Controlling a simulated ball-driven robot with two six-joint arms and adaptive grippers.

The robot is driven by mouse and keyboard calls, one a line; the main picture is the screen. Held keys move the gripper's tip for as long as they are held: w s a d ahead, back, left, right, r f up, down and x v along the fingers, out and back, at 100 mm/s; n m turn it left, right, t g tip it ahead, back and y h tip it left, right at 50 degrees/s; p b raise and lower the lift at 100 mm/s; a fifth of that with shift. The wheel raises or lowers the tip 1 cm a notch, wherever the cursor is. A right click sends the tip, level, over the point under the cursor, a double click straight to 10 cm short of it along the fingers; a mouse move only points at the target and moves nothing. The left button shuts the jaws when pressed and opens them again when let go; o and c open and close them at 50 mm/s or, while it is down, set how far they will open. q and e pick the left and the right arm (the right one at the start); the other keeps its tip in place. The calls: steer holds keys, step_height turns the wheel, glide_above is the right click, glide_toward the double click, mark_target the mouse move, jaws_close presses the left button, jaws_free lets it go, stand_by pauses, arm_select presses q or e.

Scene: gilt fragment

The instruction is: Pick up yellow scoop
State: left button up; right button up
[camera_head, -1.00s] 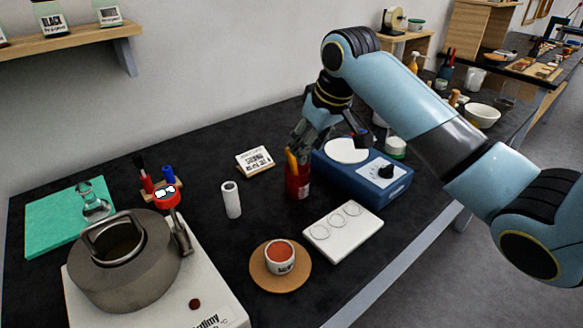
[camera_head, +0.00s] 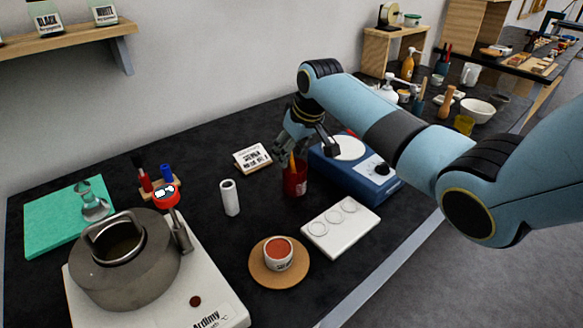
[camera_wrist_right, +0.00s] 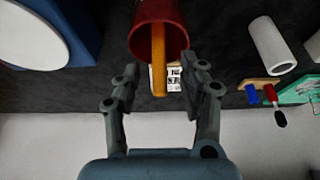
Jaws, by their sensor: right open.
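The yellow scoop (camera_wrist_right: 159,62) stands in a red cup (camera_wrist_right: 160,25), its handle sticking out over the rim. In the head view its yellow handle (camera_head: 292,161) shows above the red cup (camera_head: 296,182). My right gripper (camera_head: 286,158) is at the cup's rim, tilted, beside the handle. In the right wrist view my right gripper (camera_wrist_right: 161,75) is open, with the handle's end between its two fingers and no clear contact. The scoop's lower part is hidden inside the cup. My left gripper is not in view.
A blue scale (camera_head: 355,168) stands close to the right of the cup. A white cylinder (camera_head: 230,197) is to the left, a label card (camera_head: 252,157) behind. A white tray (camera_head: 340,226) and a bowl on a cork mat (camera_head: 255,276) lie in front.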

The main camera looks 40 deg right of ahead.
steer(key=shift+c, duration=0.4)
steer(key=shift+f, duration=0.1)
jaws_close()
step_height(320, 180, up, 10)
steer(key=shift+b, duration=0.4)
